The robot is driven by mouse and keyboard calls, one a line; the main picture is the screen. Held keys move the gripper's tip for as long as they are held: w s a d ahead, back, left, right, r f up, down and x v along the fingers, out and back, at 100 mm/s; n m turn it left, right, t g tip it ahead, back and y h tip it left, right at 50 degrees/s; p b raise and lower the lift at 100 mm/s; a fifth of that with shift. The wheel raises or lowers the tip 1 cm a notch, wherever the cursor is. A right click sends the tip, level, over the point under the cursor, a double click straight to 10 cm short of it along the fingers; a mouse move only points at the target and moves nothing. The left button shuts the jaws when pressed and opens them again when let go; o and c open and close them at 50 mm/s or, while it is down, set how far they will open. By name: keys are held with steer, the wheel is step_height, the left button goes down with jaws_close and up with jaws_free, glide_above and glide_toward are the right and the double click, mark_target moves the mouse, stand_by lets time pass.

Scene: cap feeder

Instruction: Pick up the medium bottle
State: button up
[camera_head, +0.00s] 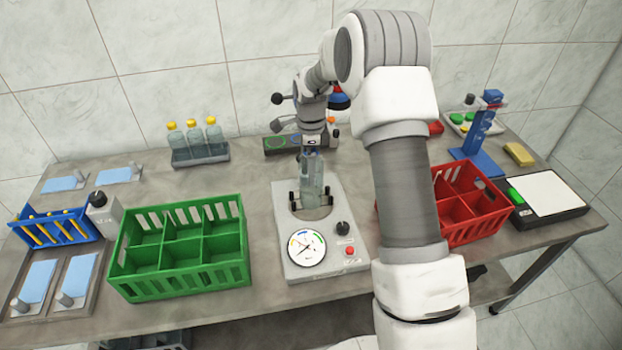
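A clear, pale bottle (312,185) stands upright in the round holder of a grey device (297,265), between small dark clamps. I see no yellow cap on it. My gripper (313,153) points down right at the top of this bottle, and its fingers are at the bottle's neck. The fingers are too small in the picture to tell whether they grip it or stand open around it. Several similar bottles with yellow caps (193,135) stand in a dark rack (201,160) at the back left.
A green divided crate (180,282) stands left of the device, empty. A red crate (472,215) is to the right, partly behind my arm. A blue rack (52,228) is at far left, a blue stand (480,148) and a scale (548,197) at right.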

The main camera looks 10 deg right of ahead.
jaws_close()
steer(key=shift+r, duration=0.1)
steer(key=shift+w+r, duration=0.1)
stand_by(0.3)
